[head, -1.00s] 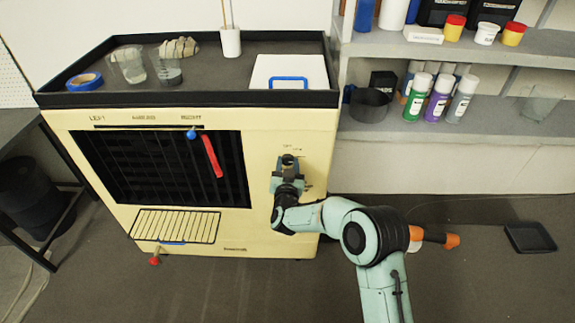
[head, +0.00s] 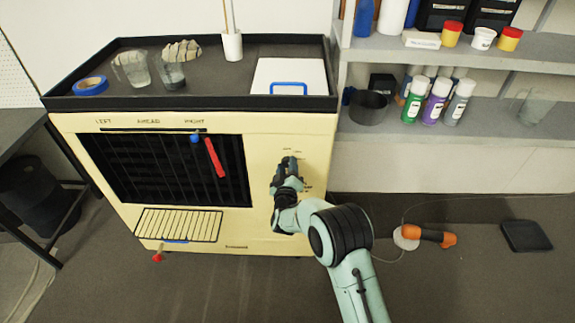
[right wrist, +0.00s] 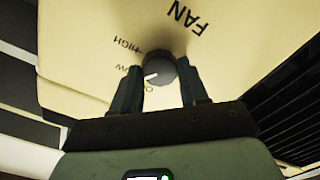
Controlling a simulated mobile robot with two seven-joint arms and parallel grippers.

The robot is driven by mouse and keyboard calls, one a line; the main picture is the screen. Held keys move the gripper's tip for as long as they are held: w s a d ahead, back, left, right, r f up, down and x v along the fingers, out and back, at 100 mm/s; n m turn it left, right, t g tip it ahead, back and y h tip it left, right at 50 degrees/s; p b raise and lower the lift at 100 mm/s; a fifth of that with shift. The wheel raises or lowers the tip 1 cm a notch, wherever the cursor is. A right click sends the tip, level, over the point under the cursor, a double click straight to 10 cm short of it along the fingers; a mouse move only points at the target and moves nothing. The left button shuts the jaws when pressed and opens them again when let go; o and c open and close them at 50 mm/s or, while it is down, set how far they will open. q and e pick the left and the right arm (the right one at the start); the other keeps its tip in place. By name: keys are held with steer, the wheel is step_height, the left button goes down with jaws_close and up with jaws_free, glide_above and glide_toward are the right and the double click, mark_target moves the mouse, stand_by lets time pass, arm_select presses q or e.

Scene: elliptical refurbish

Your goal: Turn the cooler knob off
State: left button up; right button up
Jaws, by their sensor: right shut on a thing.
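The cooler (head: 240,130) is a cream cabinet with a dark louvred grille and a black-rimmed tray top. Its dark round fan knob (right wrist: 158,68) shows in the right wrist view, on a cream panel marked FAN, HIGH and LOW. A white pointer mark on the knob points down-left, toward the partly hidden lettering below LOW. My right gripper (right wrist: 160,84) is shut on the knob, a finger on either side. In the head view my right gripper (head: 287,168) is at the cooler's right front and hides the knob. My left gripper is out of view.
Glass cups, blue tape (head: 91,85) and a white board (head: 289,74) lie on the cooler's top. Shelves (head: 440,142) with spray cans stand at right. An orange tool (head: 430,235) and a black tray (head: 526,236) lie on the floor.

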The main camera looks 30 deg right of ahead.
steer(key=n+p, duration=0.1)
steer(key=n, duration=0.2)
steer(key=shift+a+r+n, duration=0.1)
steer(key=shift+n, duration=0.3)
steer(key=shift+n+p, duration=1)
steer(key=shift+n, duration=0.8)
steer(key=o, duration=1.1)
steer(key=shift+c, duration=0.2)
steer(key=v, duration=1.3)
steer(key=shift+s, duration=0.2)
